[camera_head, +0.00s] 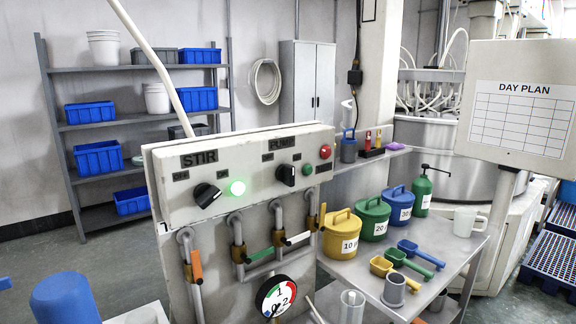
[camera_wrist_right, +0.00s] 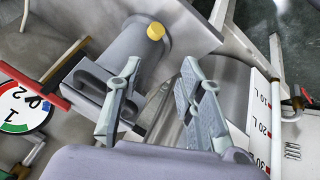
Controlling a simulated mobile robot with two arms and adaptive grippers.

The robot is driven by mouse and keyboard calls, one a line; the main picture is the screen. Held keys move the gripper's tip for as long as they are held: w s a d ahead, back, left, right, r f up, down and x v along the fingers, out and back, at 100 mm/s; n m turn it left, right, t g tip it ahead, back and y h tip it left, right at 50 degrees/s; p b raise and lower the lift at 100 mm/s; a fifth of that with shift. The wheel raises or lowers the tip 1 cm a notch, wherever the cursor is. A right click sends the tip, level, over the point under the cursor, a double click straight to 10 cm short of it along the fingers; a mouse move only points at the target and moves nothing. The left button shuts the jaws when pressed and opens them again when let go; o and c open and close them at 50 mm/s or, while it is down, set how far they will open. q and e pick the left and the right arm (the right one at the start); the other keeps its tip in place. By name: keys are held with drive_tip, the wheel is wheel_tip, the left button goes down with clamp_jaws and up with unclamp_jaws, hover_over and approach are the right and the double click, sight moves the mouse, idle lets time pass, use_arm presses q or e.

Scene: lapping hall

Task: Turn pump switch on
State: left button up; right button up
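The pump switch (camera_head: 286,174) is a black rotary knob under the PUMP label on the white control panel (camera_head: 170,206) in the head view. Its handle stands roughly upright. To its right are a small dark green button or lamp (camera_head: 308,169) and a red one (camera_head: 325,152); neither glows clearly. My right gripper (camera_wrist_right: 155,88) shows only in its wrist view, its two grey fingers spread apart with nothing between them. The pump switch is not seen in that view. My left gripper is in neither view.
Pipes with coloured valve handles and a gauge (camera_head: 278,296) sit below the panel. A metal table (camera_head: 345,270) with lidded buckets stands to the right. A grey cylinder (camera_wrist_right: 140,50) is near the right fingers.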

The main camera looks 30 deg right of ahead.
drive_tip(key=w+d+r+n+t+y, duration=0.15)
drive_tip(key=w+r+n+t, duration=0.35)
drive_tip(key=r, duration=0.5)
drive_tip(key=w+d+r+n+t, duration=0.2)
drive_tip(key=w+r+n, duration=0.5)
drive_tip(key=r, duration=0.4)
drive_tip(key=w+d+r+n+t+y, duration=0.15)
drive_tip(key=w+r+n+t, duration=0.35)
drive_tip(key=r, duration=0.5)
drive_tip(key=n+h, duration=0.1)
drive_tip(key=n, duration=1.3)
approach(293, 172)
drive_tip(key=w+p, duration=1)
drive_tip(key=shift+a+r, duration=0.15)
drive_tip(key=shift+a, duration=0.15)
drive_tip(key=shift+w, duration=0.65)
